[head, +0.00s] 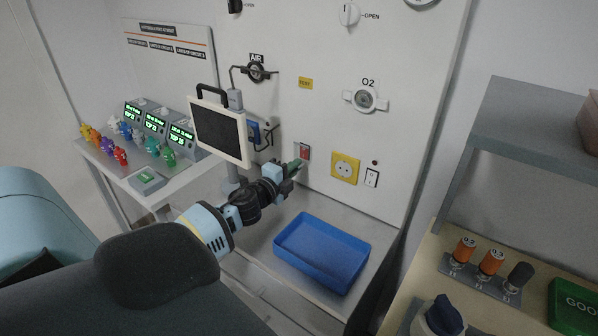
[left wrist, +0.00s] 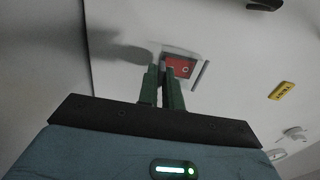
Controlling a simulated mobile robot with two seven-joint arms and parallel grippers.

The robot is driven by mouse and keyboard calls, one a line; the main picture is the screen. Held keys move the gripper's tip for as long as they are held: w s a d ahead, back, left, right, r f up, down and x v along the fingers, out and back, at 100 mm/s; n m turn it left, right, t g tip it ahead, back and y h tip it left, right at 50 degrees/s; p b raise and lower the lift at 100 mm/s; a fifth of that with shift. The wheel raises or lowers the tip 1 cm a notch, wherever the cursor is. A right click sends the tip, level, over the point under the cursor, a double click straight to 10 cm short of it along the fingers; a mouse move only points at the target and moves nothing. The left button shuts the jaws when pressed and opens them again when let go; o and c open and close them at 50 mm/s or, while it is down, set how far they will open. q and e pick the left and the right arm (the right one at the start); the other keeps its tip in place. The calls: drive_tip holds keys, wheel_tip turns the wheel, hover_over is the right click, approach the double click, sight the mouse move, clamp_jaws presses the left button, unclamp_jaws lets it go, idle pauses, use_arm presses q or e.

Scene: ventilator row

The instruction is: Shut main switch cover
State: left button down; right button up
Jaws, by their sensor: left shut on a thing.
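The red main switch (head: 304,152) sits in a pale frame on the white wall panel, right of the monitor. My left gripper (head: 296,165) reaches the panel just below and left of it. In the left wrist view the red switch (left wrist: 180,67) shows just beyond the green fingertips (left wrist: 162,85), with a pale frame edge above it. The fingers are close together and shut on a thin thing at the switch, which looks like its cover. The cover's outline is hard to make out, and I cannot tell its exact angle. My right gripper is not in view.
A monitor (head: 220,132) stands just left of the arm. A blue tray (head: 322,252) lies on the ledge below. A yellow socket (head: 345,168) and a white rocker switch (head: 371,177) are to the right. The O2 valve (head: 365,99) is above. A grey shelf (head: 535,125) stands far right.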

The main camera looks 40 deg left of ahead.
use_arm(q)
drive_tip(key=shift+d+f, duration=0.1)
drive_tip(key=shift+f, duration=0.25)
drive_tip(key=shift+r, duration=0.25)
drive_tip(key=c, duration=1.6)
unclamp_jaws()
drive_tip(key=shift+o, duration=0.2)
